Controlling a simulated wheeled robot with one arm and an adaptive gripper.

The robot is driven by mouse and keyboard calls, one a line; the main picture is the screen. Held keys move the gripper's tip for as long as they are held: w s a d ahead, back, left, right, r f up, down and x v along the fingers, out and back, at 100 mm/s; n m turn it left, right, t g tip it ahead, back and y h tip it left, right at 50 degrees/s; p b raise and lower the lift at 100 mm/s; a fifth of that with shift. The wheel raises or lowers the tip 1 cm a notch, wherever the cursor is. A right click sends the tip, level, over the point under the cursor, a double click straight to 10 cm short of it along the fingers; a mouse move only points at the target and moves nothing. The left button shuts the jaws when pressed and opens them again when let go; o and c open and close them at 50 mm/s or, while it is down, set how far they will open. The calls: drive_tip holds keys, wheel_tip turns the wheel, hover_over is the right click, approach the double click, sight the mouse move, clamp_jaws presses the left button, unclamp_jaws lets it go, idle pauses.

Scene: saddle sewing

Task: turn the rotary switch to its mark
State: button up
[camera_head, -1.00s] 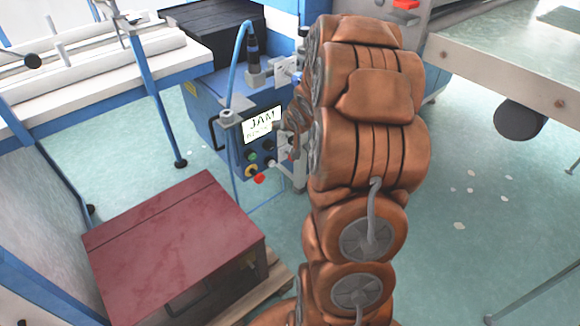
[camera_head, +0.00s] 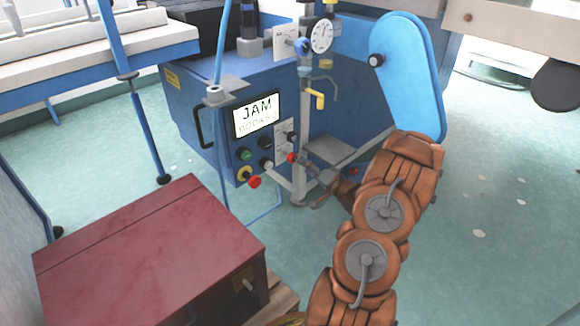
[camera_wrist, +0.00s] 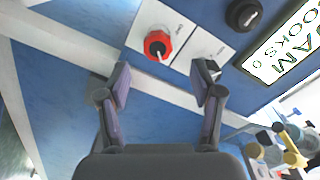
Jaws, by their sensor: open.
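A red rotary knob (camera_wrist: 158,45) with a white pointer line sits on a white labelled plate (camera_wrist: 146,22) in the wrist view. Its label is too small to read. In the head view the red knob (camera_head: 292,157) shows at the right side of the blue control panel. My gripper (camera_wrist: 163,80) is open and empty, its two fingers spread just short of the knob, one to each side, with no contact visible. In the head view my gripper (camera_head: 316,177) is small beside the panel, and its fingertips are hard to make out.
A second white plate (camera_wrist: 204,48) is partly hidden by the right finger. A black knob (camera_wrist: 243,14) and a screen reading JAM (camera_head: 257,115) are close by. An emergency-style red button (camera_head: 254,182) is low on the panel. A dark red box (camera_head: 150,250) stands in front.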

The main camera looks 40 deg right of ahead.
sight(294, 159)
drive_tip(key=w+b, duration=0.1)
drive_tip(key=w, duration=0.1)
drive_tip(key=w+b, duration=0.1)
drive_tip(key=w, duration=0.2)
drive_tip(key=shift+w+d+f+b, duration=0.15)
drive_tip(key=shift+w+f+b, duration=0.2)
drive_tip(key=shift+w+b, duration=0.05)
drive_tip(key=shift+w+r, duration=0.15)
drive_tip(key=shift+w, duration=0.65)
drive_tip(key=shift+c, duration=0.4)
drive_tip(key=c, duration=1)
drive_tip(key=shift+c, duration=0.4)
